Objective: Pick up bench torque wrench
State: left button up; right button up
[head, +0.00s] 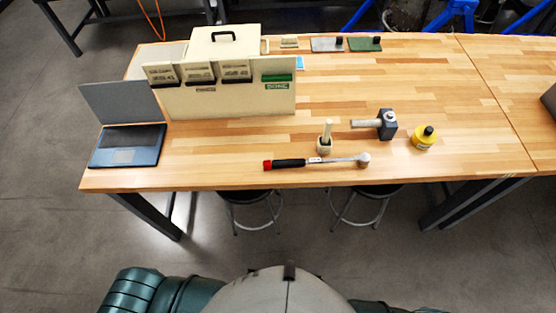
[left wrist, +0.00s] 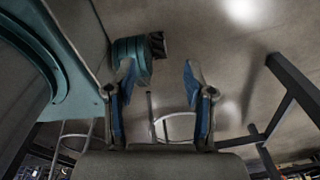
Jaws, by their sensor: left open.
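The bench torque wrench (head: 318,161) lies flat along the front edge of the wooden table in the head view. Its black handle with a red end points left, and its silver shaft and round head point right. My left gripper (left wrist: 160,80) shows in the left wrist view with its two blue-sided fingers spread wide and nothing between them. It is below or beside the table, apart from the wrench, facing the floor area. My grippers do not show in the head view. The right gripper is not seen.
The wooden table (head: 400,80) also holds a mallet (head: 387,124), a yellow bottle (head: 424,138), a small cup with a stick (head: 325,140), an open laptop (head: 127,146) and a beige case (head: 225,98). Two stools (head: 367,203) stand under the front edge. The table middle is mostly clear.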

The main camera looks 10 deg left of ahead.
aim_at(364, 158)
jog(key=j+z, duration=0.35)
jog(key=j, duration=0.35)
jog(key=j+z, duration=0.35)
jog(key=j, duration=0.35)
